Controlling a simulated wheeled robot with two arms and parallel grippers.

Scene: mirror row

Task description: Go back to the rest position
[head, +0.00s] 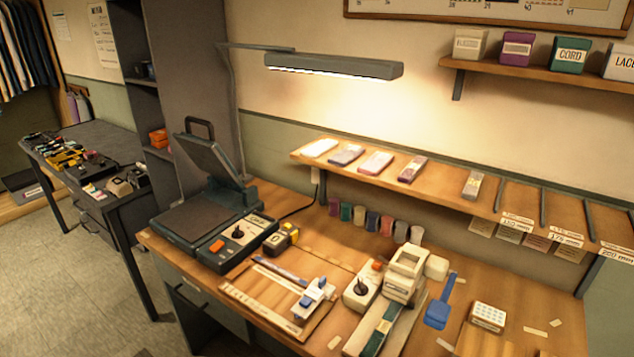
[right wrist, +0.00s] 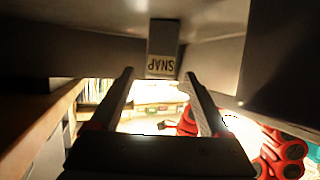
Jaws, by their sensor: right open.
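My right gripper (right wrist: 158,76) shows in the right wrist view with its two dark fingers spread apart. Nothing is clasped between them. A small grey block with an upside-down SNAP label (right wrist: 163,48) appears just beyond the fingertips, in line with the gap; I cannot tell how far off it is. Neither of my grippers shows in the head view. My left gripper is not seen at all.
A wooden workbench (head: 318,254) carries a hinged press (head: 205,215), a label-printer-like device (head: 405,270) and a blue scoop-like tool (head: 439,306). A sloped shelf (head: 440,190) holds several packets behind it. A lamp (head: 335,67) hangs above. Floor (head: 75,265) is clear at left.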

